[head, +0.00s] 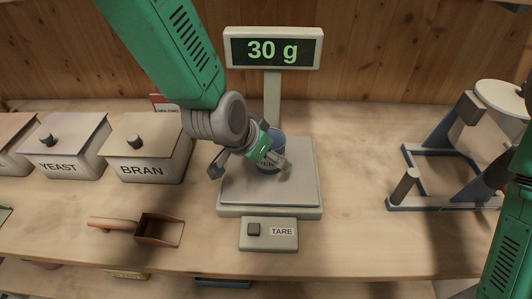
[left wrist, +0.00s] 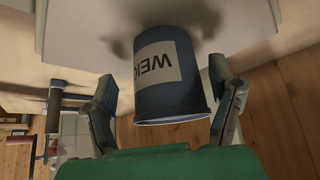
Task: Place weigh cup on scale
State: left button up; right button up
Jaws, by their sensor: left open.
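The blue weigh cup (head: 271,152) stands on the plate of the scale (head: 300,190), partly hidden behind my left gripper in the head view. The scale's display (head: 273,48) reads 30 g. My left gripper (head: 250,171) is open around the cup. In the left wrist view the cup (left wrist: 170,75) with its white WEIGH label lies between the two fingers of my left gripper (left wrist: 165,110), with a gap visible on each side. My right gripper is not in view; part of my right arm shows at the right edge of the head view.
A TARE button box (head: 268,234) sits at the scale's front. BRAN (head: 148,150) and YEAST (head: 66,145) bins stand left, with a scoop (head: 159,230) in front of them. A stand with a crank handle (head: 404,187) is at the right. The table between scale and stand is clear.

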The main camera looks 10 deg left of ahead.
pick_arm(q)
jog(key=v, duration=1.2)
jog(key=shift+p, duration=0.45)
jog(key=shift+s, duration=0.1)
